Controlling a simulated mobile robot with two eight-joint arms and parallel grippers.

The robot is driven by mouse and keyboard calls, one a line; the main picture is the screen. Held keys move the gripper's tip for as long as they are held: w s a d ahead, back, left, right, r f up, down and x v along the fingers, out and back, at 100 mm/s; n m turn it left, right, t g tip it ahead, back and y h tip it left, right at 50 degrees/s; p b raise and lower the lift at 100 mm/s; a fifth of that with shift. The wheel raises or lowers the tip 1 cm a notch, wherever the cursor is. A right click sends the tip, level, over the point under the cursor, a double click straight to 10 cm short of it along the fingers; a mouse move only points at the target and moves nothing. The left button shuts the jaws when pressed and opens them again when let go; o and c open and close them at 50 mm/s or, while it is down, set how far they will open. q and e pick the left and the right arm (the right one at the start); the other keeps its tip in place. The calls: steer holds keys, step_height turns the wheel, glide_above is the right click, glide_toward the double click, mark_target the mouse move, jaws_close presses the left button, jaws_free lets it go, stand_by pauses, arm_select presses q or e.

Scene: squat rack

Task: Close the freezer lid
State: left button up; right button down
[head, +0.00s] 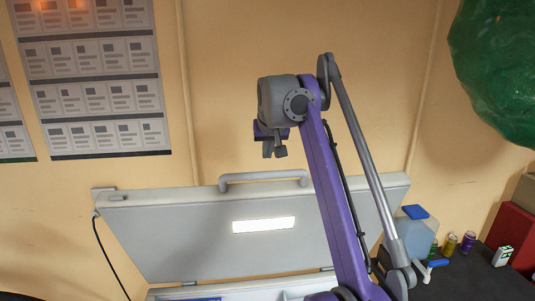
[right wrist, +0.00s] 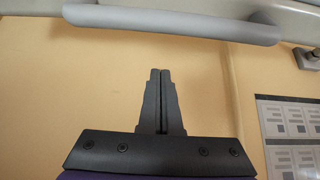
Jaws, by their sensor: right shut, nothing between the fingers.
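The freezer lid (head: 180,238) stands raised, tilted back near the wall, in the head view. It is light grey, with a lit white panel on its inner face and a grey bar handle (head: 262,178) along its top edge. A strip of the open freezer (head: 262,292) shows at the bottom. My right gripper (head: 274,152) is up above the handle, apart from it in the picture. In the right wrist view its fingers (right wrist: 160,75) are shut and empty, with the handle (right wrist: 170,20) beyond their tips. My left gripper is not in view.
A dark surface (head: 460,275) at the right holds a blue-capped container (head: 417,232), small cans (head: 467,242), a small white box (head: 502,256) and a red box (head: 512,235). A green rounded thing (head: 500,70) hangs at the upper right. A poster (head: 95,75) is on the wall.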

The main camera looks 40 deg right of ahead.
mark_target(267, 182)
steer(key=f, duration=0.2)
steer(key=f+b, duration=0.1)
steer(key=f, duration=0.1)
steer(key=w+f+b, duration=0.1)
steer(key=f, duration=0.2)
steer(key=shift+d, duration=0.35)
steer(key=shift+s+a, duration=0.2)
steer(key=shift+s, duration=0.2)
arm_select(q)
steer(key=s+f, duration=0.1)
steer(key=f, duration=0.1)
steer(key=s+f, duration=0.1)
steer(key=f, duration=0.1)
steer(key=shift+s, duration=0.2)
arm_select(e)
steer(key=shift+w, duration=0.1)
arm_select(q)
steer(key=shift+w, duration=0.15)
arm_select(e)
steer(key=shift+w, duration=0.1)
steer(key=shift+f, duration=0.1)
